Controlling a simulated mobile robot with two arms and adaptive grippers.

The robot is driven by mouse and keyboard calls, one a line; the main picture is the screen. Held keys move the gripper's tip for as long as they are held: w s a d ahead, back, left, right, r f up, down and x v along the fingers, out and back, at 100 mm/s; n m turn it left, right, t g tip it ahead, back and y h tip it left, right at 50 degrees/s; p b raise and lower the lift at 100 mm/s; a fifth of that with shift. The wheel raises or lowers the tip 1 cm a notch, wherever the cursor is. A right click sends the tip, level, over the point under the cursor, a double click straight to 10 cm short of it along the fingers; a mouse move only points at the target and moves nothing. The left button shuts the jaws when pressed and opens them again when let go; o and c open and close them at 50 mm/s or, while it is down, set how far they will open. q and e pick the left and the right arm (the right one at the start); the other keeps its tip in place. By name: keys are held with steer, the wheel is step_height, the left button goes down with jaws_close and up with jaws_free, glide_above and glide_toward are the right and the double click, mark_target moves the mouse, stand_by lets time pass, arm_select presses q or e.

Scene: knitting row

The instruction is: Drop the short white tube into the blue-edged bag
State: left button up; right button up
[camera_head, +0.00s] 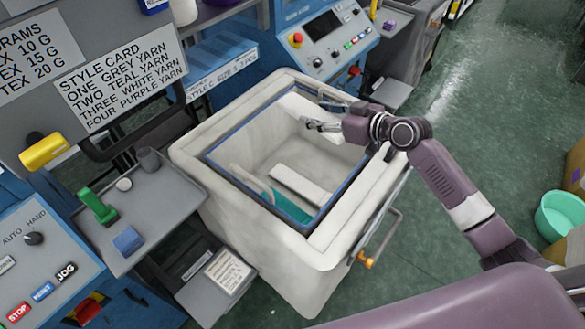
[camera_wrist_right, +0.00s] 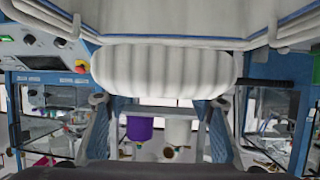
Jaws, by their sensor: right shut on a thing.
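The blue-edged bag (camera_head: 190,155) is a large pale cloth bag, open at the top, with a blue line around its mouth. My right gripper (camera_head: 318,125) is over the far right part of the bag's mouth, shut on a white tube (camera_head: 300,106). In the right wrist view the tube (camera_wrist_right: 165,68) is short, ribbed and lies crosswise at the fingers. How high it is above the bag's bottom is hard to tell. My left gripper is not in view.
Inside the bag lie a flat white piece (camera_head: 301,184) and a teal piece (camera_head: 288,206). A grey shelf (camera_head: 165,205) with small items and control panels stands left. A mint tub (camera_head: 560,216) stands at the right. Green floor is free between.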

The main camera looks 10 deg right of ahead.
steer(key=shift+s+a+f+b, duration=0.15)
steer(key=shift+f+b, duration=0.4)
steer(key=shift+f, duration=0.3)
step_height(320, 180, down, 4)
steer(key=b, duration=0.2)
steer(key=shift+b, duration=0.35)
steer(key=shift+r, duration=0.1)
steer(key=o, duration=0.9)
steer(key=shift+o, duration=0.2)
steer(key=v, duration=1.2)
